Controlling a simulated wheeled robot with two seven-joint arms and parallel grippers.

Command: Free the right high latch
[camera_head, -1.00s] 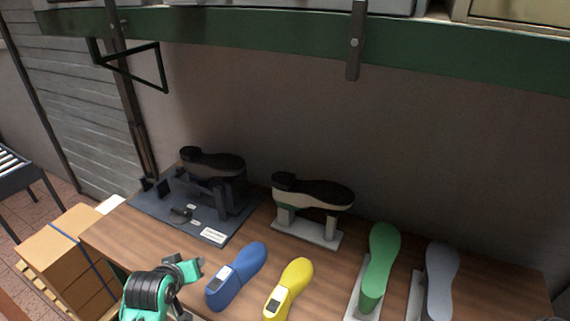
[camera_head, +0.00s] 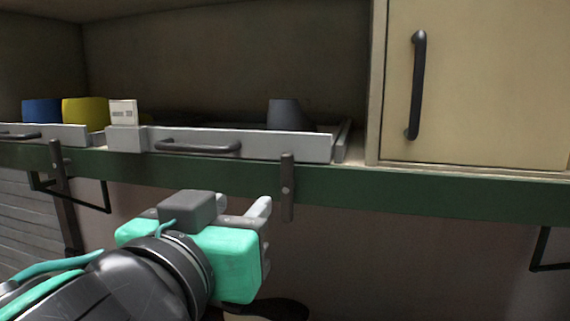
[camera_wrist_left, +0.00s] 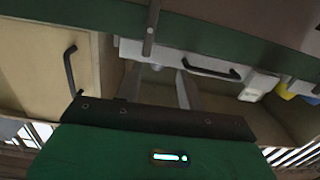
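The right high latch (camera_head: 287,187) is a dark metal strip hanging upright over the green shelf edge, with its top reaching in front of the grey drawer tray (camera_head: 300,146). My left gripper (camera_head: 243,203) is raised just left of the latch and below the tray. Its two pale fingers are apart with nothing visible between them. In the left wrist view the latch (camera_wrist_left: 151,30) shows beyond the open fingers (camera_wrist_left: 157,70), apart from them. My right gripper is in neither view.
A second latch (camera_head: 58,162) hangs further left on the green beam (camera_head: 400,190). A cream cabinet door (camera_head: 490,80) with a dark handle (camera_head: 416,85) stands right of the tray. Blue (camera_head: 41,110) and yellow (camera_head: 84,112) objects sit on the shelf at left.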

